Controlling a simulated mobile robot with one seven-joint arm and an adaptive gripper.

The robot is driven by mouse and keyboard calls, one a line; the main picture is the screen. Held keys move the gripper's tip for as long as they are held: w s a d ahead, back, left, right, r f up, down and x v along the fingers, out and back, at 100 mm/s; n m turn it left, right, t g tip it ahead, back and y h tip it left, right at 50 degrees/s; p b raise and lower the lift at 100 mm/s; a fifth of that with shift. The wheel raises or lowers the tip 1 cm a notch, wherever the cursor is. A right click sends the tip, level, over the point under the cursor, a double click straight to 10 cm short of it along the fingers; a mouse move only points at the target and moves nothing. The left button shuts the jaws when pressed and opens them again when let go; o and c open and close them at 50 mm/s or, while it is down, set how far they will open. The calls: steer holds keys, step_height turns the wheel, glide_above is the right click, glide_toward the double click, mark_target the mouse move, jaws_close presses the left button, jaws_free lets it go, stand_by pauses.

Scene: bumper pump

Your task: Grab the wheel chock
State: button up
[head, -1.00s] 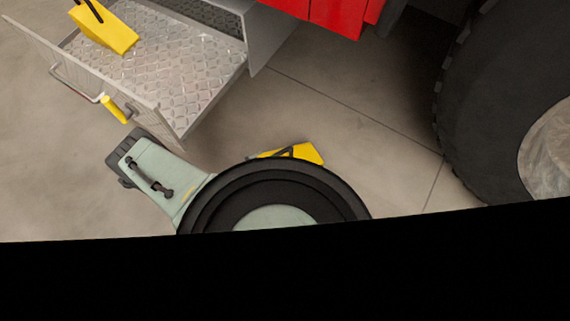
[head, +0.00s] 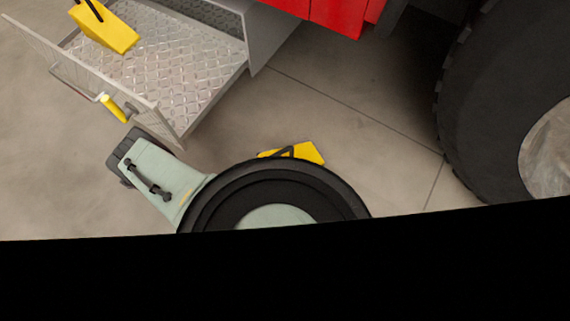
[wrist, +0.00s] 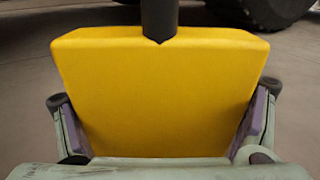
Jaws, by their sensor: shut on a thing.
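A yellow wheel chock (wrist: 155,90) with a dark handle bar fills the middle of the wrist view. My gripper (wrist: 163,97) has one finger on each side of it and is shut on it. In the head view this chock (head: 311,151) shows just beyond my arm, mostly hidden by it. My gripper itself is hidden there. A second yellow chock (head: 104,31) with dark handles sits in the metal tray at the upper left.
The open diamond-plate tray (head: 190,62) has a raised front panel with a yellow-gripped handle (head: 114,108), close to my arm. A large black tyre (head: 470,110) stands at the right. A red vehicle body (head: 335,14) is above. Bare concrete floor lies between tray and tyre.

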steer(key=c, duration=1.1)
steer(key=shift+d+r, duration=0.1)
steer(key=shift+r, duration=0.05)
steer(key=shift+r, duration=0.1)
